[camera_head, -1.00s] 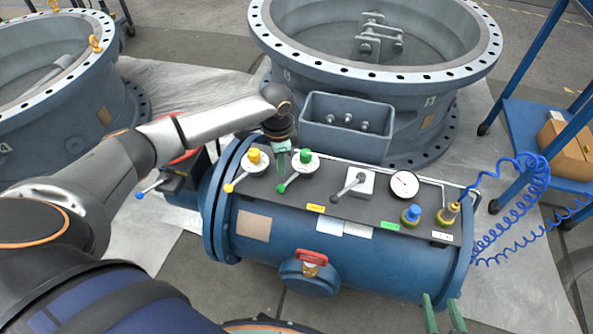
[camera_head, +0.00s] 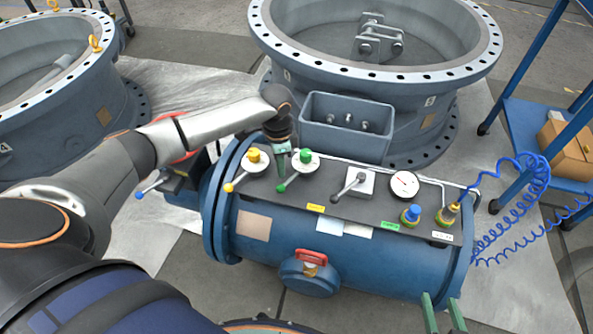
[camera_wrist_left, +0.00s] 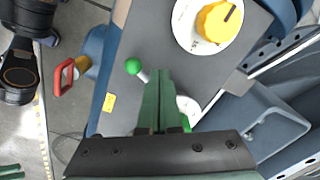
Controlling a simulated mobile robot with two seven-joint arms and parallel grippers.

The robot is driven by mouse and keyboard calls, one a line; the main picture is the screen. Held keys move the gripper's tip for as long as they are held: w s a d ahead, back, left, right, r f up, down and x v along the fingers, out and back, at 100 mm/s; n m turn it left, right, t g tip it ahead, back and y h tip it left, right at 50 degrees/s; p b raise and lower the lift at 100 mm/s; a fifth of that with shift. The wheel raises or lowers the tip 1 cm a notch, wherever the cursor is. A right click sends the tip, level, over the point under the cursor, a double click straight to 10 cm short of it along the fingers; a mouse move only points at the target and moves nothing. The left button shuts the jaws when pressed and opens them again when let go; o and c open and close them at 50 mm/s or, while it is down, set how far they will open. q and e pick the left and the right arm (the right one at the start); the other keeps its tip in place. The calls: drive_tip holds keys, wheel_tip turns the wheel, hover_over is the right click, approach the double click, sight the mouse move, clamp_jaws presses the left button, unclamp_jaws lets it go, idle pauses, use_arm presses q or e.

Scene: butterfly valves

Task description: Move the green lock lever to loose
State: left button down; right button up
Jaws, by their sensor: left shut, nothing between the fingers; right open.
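The green lock lever has a green hub (camera_head: 305,156) on a white dial and an arm that ends in a green ball (camera_head: 282,188), pointing to the lower left in the head view. In the left wrist view the ball (camera_wrist_left: 133,66) shows just left of my fingertips, and the hub is largely hidden behind the fingers. My left gripper (camera_head: 281,172) is shut and empty, pointing down close beside the lever arm; I cannot tell whether it touches. My right gripper (camera_head: 444,301) is open and empty at the bottom, in front of the blue cylinder.
A yellow lever (camera_head: 253,157) stands left of the green one, a grey lever (camera_head: 350,185) and a gauge (camera_head: 404,184) to its right. They share a dark panel on the blue cylinder (camera_head: 270,235). A grey open box (camera_head: 346,140) and a large valve ring stand behind.

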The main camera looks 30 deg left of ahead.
sight(282, 182)
use_arm(q)
drive_tip(key=shift+s+f+b, duration=0.1)
drive_tip(key=shift+f+b, duration=0.25)
drive_tip(key=shift+f, duration=1.3)
drive_tip(key=shift+d, duration=0.1)
